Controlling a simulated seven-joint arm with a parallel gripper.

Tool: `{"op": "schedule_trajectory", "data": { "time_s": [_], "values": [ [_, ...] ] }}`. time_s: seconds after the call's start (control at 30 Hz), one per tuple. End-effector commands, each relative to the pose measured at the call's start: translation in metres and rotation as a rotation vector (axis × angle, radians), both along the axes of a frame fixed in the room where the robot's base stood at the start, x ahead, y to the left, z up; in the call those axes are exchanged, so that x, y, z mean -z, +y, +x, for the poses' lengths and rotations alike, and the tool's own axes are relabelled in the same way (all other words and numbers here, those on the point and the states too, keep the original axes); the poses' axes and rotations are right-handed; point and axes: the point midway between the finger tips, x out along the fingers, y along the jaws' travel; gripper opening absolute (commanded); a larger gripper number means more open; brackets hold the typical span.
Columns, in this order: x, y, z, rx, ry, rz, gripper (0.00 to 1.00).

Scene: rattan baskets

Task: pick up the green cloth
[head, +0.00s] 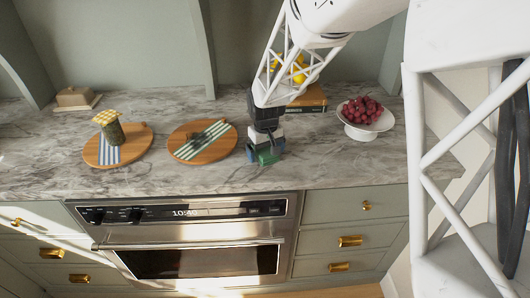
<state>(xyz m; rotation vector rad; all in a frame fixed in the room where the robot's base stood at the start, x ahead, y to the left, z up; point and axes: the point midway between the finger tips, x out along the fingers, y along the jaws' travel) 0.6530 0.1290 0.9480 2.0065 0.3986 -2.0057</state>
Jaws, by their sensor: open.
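A green-and-white striped cloth (203,141) lies across a round wooden board (185,152) on the marble counter. A small dark green object (196,138) seems to lie on the cloth, too small to identify. My gripper (264,157) is open and points down, to the right of that board and apart from the cloth. The gap between its fingers is hard to make out, and I cannot tell how far its tips are above the counter.
Left, another wooden board (137,146) holds a blue-striped cloth (109,148) and a jar (113,133) with a yellow checked top. A butter dish (75,97) stands further back. A white bowl (367,130) of grapes stands right. A wooden box (313,98) and yellow fruit (299,70) are partly behind my arm.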

Motion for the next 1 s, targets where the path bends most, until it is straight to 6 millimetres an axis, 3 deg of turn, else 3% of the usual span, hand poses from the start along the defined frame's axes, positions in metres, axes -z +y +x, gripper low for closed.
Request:
{"op": "schedule_trajectory", "data": {
  "time_s": [0.27, 0.63, 1.0],
  "values": [
    [-0.0001, 0.0000, 0.0000, 0.000, 0.000, 0.000, 0.98],
    [-0.0002, 0.0000, 0.0000, 0.000, 0.000, 0.000, 0.45],
    [-0.0034, -0.0001, 0.0001, 0.000, 0.000, 0.000, 0.45]
  ]
}}
